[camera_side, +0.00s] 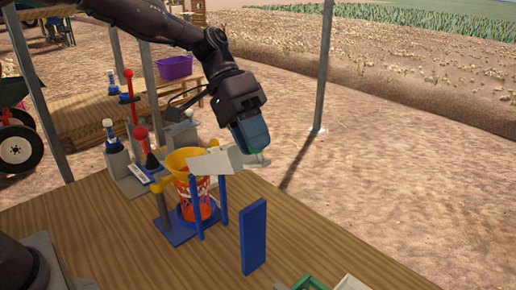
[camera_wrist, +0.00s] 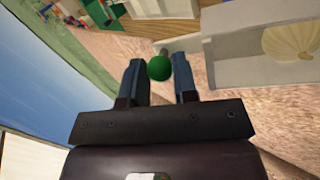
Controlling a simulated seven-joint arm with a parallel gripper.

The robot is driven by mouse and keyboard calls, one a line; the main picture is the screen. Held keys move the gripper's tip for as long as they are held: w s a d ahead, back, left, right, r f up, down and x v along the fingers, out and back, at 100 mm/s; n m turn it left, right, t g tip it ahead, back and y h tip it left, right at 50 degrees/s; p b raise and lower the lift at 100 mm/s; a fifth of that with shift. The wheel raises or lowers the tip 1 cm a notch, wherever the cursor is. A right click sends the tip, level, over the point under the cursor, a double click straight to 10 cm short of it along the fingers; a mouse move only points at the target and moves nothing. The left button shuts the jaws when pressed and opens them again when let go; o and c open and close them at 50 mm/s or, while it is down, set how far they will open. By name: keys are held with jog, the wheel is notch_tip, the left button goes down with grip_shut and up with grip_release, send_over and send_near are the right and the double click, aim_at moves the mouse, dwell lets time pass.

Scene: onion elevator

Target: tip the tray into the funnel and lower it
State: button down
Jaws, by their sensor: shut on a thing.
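The pale grey tray (camera_side: 213,161) sits above two blue posts in the side view, its left end over the rim of the yellow funnel (camera_side: 177,160). In the wrist view the tray (camera_wrist: 240,72) holds a pale yellow onion (camera_wrist: 292,40). My gripper (camera_side: 256,149) is at the tray's right end. In the wrist view my gripper (camera_wrist: 159,76) has its two blue fingers on either side of a green knob (camera_wrist: 159,68) by the tray's edge, and is shut on it. How far the tray is tilted is hard to tell.
An orange-red net bag (camera_side: 195,200) hangs below the funnel. A blue upright panel (camera_side: 253,237) stands at the front right. Red-handled levers (camera_side: 140,134) stand behind left. A green-edged box (camera_side: 310,283) is at the bottom edge. The wooden tabletop (camera_side: 110,235) is bare at front left.

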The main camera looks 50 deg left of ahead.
jog(key=shift+a+r+h, duration=0.3)
dwell(0.4)
jog(key=c, duration=1.2)
grip_release()
jog(key=v, duration=1.3)
